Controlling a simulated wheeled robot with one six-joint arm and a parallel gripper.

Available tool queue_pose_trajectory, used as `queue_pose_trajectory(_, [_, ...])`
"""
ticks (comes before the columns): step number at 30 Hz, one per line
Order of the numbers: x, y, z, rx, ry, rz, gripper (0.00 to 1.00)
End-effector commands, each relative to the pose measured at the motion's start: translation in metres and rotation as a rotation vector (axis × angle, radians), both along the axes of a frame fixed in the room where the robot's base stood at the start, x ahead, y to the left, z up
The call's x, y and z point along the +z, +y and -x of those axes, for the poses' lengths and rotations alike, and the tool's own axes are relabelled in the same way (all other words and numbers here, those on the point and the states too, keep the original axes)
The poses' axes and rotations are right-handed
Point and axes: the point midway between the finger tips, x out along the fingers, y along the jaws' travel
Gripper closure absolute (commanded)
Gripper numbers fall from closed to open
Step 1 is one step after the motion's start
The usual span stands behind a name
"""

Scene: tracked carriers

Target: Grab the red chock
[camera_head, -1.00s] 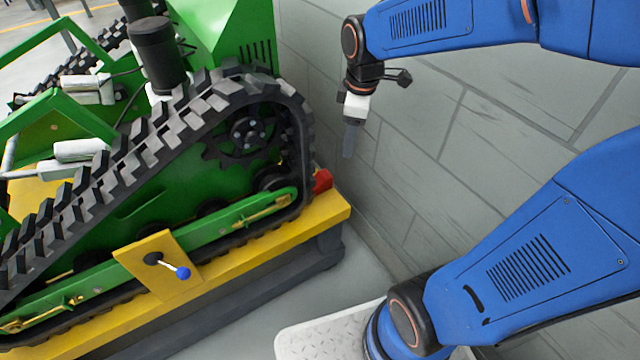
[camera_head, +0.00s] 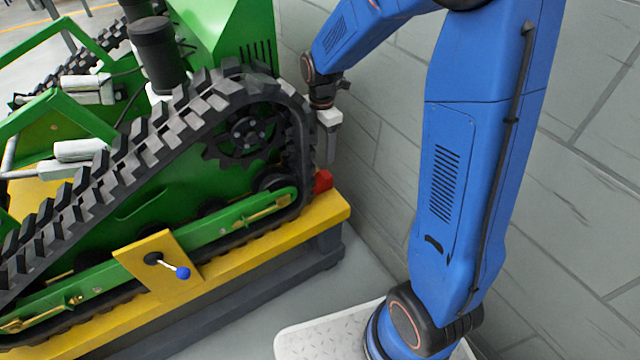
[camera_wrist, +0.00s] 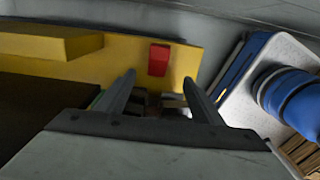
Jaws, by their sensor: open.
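The red chock (camera_head: 323,181) sits on the right end of the yellow platform (camera_head: 333,206), against the rear end of the black track in the head view. In the wrist view the red chock (camera_wrist: 159,60) shows on the yellow surface, ahead of the fingertips and roughly midway between them. My gripper (camera_head: 330,150) hangs above the chock beside the track, apart from it. In the wrist view my gripper's two fingers (camera_wrist: 158,80) are spread with nothing between them.
The green tracked carrier with its black track (camera_head: 220,100) stands close on the left of my gripper. A grey block wall (camera_head: 385,150) runs close on the right. A lever with a blue knob (camera_head: 183,272) sticks out from a yellow plate at the platform's front.

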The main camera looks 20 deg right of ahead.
Motion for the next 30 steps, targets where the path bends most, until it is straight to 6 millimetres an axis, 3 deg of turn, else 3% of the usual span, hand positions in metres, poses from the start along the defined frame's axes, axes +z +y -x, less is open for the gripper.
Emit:
queue_pose_trajectory(13, [-0.079,0.0,0.001,-0.002,0.004,0.0,0.39])
queue_pose_trajectory(23, [-0.101,0.001,0.0,-0.002,0.002,0.001,0.39])
queue_pose_trajectory(30, [-0.131,0.004,-0.002,-0.002,0.003,0.001,0.39])
